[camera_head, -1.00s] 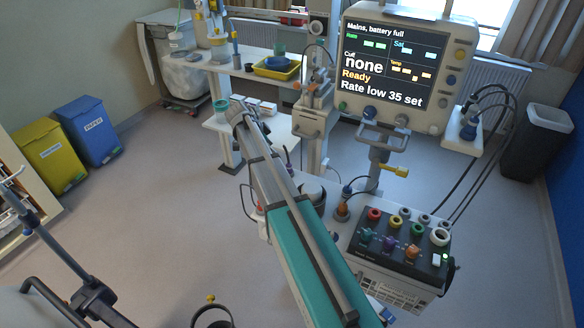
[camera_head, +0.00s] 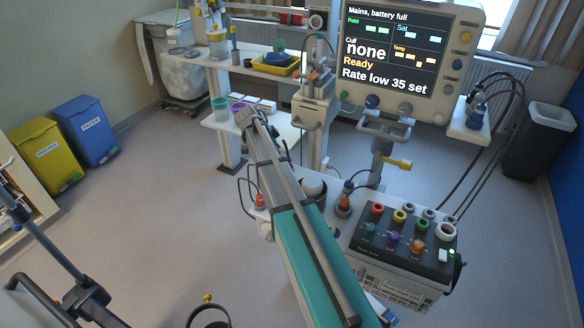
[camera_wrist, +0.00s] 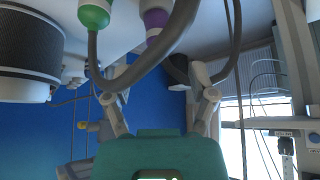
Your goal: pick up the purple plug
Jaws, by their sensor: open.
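The purple plug (camera_wrist: 157,20) shows at the top of the wrist view, where the scene looks upside down. It is partly cut off by the top edge and partly covered by a thick grey cable. A green plug (camera_wrist: 94,14) with a cable is to its left. My gripper (camera_wrist: 158,98) is open and empty, with one finger on each side of the view. The purple plug lies beyond the fingertips and apart from them. In the head view my own arm hides the gripper, and I cannot make out the purple plug there.
A dark ribbed cylinder (camera_wrist: 30,50) stands left of the plugs in the wrist view. A monitor (camera_head: 410,55) stands behind.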

